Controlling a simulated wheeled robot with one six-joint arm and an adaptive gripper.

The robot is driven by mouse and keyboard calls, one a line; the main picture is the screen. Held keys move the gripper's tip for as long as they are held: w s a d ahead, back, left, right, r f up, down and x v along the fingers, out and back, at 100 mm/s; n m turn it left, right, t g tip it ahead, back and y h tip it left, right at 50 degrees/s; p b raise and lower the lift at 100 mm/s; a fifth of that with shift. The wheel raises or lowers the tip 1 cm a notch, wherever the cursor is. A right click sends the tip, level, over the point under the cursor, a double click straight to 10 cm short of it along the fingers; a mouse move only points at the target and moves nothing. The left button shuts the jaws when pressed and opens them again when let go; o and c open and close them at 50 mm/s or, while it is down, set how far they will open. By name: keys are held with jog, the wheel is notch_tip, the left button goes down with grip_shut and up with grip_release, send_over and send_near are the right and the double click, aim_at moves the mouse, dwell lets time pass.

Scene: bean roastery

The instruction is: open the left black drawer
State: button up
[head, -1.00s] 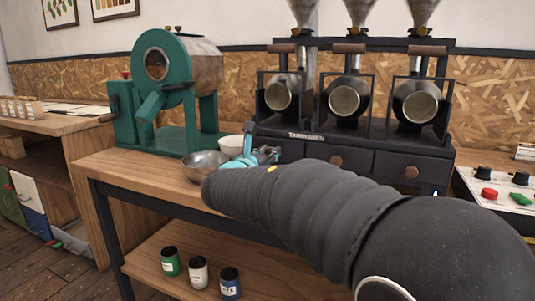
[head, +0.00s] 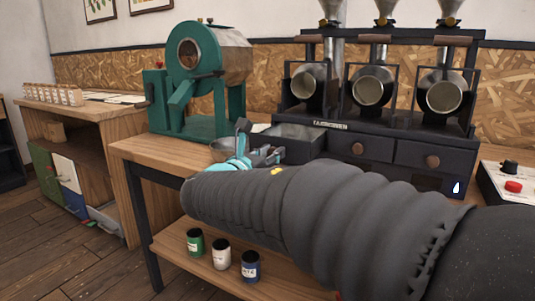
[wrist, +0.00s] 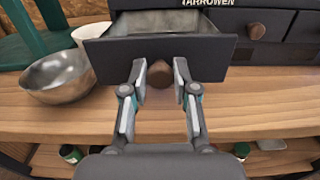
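The left black drawer (head: 298,142) of the black machine stands pulled out, and its hollow inside shows from above. Its front also fills the upper middle of the wrist view (wrist: 108,53), with a round brown knob (wrist: 160,74) at its centre. My gripper (wrist: 160,82) has one finger on each side of this knob, closed in close against it. In the head view my gripper (head: 246,158) is in front of the drawer, and my dark arm hides part of the machine and the knob.
A metal bowl (wrist: 58,78) and a white cup (wrist: 90,42) stand left of the drawer, near the green roaster (head: 190,90). Two other drawers (head: 360,147) to the right are shut. Several jars (head: 221,254) stand on the lower shelf. A control panel (head: 508,185) is at the right.

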jog(key=o, duration=0.3)
jog(key=shift+s+a, duration=0.1)
jog(key=v, duration=1.1)
jog(key=shift+s+a, duration=0.2)
jog(key=shift+s, duration=0.15)
